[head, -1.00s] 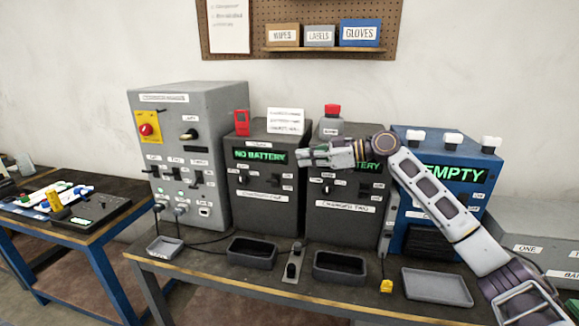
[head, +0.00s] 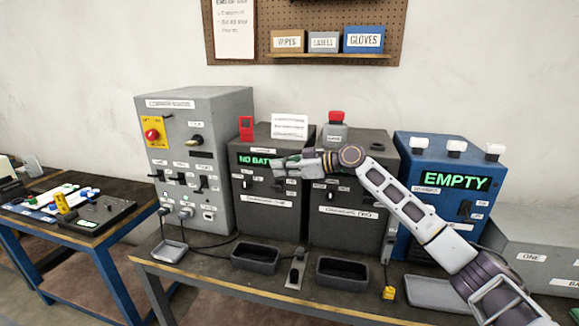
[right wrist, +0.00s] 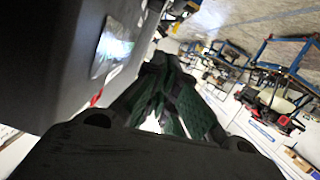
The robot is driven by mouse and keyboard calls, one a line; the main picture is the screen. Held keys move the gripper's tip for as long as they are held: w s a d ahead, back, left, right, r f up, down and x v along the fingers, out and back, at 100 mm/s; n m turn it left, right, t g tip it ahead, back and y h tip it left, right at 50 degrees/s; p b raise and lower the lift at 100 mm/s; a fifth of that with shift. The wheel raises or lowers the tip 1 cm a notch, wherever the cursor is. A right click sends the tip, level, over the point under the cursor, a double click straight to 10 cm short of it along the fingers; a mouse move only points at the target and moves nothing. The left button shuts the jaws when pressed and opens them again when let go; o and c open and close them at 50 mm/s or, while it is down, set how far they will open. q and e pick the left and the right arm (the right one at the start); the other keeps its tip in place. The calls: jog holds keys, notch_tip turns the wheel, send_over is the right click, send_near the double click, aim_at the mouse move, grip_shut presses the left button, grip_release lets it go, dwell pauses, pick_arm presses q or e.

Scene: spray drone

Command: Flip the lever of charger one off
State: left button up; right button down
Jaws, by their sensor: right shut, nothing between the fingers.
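Charger one (head: 262,215) is the dark box left of charger two (head: 348,222). Its display (head: 254,160) reads NO BATT, with the rest covered by my right gripper. My right gripper (head: 279,166) is shut and empty, in front of the upper right of charger one's face. The fingers cover the area of its lever, so I cannot tell the lever's position or whether they touch it. In the right wrist view the dark fingers (right wrist: 170,100) are close together, beside a dark box face. My left gripper is not in view.
A grey cabinet (head: 220,125) with switches stands left of charger one. A blue box (head: 410,150) reading EMPTY stands to the right. Black trays (head: 254,258) and a small joystick box (head: 295,270) lie in front. My right forearm crosses before charger two.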

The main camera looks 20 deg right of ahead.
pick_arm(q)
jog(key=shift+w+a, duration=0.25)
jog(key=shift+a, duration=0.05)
pick_arm(e)
jog(key=f, duration=0.4)
jog(key=shift+w+d, duration=0.1)
jog(key=shift+w, duration=0.2)
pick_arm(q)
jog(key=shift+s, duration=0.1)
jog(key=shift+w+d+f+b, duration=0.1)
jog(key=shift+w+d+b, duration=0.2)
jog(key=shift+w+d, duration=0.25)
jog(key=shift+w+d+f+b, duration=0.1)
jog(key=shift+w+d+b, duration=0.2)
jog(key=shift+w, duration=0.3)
pick_arm(e)
jog(key=shift+s+f, duration=0.15)
jog(key=shift+f, duration=0.05)
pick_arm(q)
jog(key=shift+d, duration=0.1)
pick_arm(e)
jog(key=shift+n, duration=0.3)
